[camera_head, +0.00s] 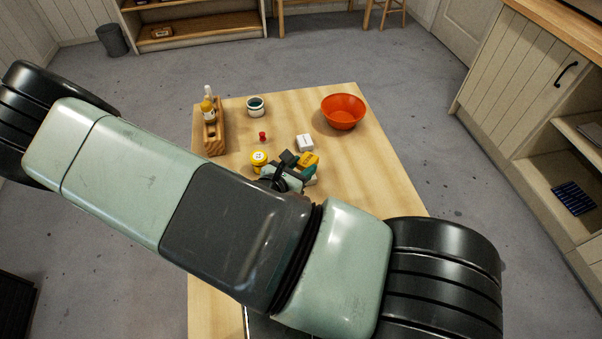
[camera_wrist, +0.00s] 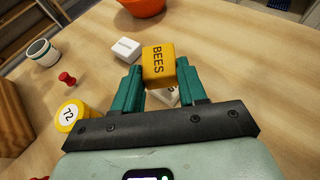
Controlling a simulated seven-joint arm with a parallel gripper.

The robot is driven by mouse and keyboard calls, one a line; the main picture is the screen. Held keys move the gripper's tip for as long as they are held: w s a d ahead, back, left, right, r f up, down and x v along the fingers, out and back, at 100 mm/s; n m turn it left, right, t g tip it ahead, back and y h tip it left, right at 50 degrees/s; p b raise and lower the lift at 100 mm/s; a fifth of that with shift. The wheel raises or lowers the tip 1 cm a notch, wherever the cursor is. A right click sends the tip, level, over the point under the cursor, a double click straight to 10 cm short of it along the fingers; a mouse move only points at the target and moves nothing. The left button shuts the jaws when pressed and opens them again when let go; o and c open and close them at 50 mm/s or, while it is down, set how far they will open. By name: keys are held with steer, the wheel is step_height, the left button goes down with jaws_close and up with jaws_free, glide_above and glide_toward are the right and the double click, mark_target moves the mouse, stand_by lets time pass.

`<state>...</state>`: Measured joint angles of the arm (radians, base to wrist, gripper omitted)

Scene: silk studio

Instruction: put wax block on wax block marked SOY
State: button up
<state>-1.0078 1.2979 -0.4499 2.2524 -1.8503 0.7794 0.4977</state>
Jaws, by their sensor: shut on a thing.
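My gripper (camera_wrist: 160,72) is shut on a yellow wax block marked BEES (camera_wrist: 158,62), held between its teal fingertips. In the head view my gripper (camera_head: 298,164) is over the table, with the yellow block (camera_head: 309,158) at its tip. A white block (camera_wrist: 125,50) lies on the table beyond the left finger; its marking is too small to read. It also shows in the head view (camera_head: 305,142). Another white piece (camera_wrist: 166,97) shows below the held block, between the fingers, mostly hidden. I cannot tell which white piece is marked SOY.
A round yellow piece marked 72 (camera_wrist: 70,116), a red pin (camera_wrist: 67,78) and a white cup (camera_wrist: 42,53) are to the left. A wooden rack with bottles (camera_head: 215,140) stands at the table's left edge. An orange bowl (camera_head: 343,110) is at the back right.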

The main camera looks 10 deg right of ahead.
steer(key=shift+f, duration=1.4)
steer(key=shift+f, duration=0.15)
steer(key=o, duration=1)
steer(key=shift+o, duration=0.2)
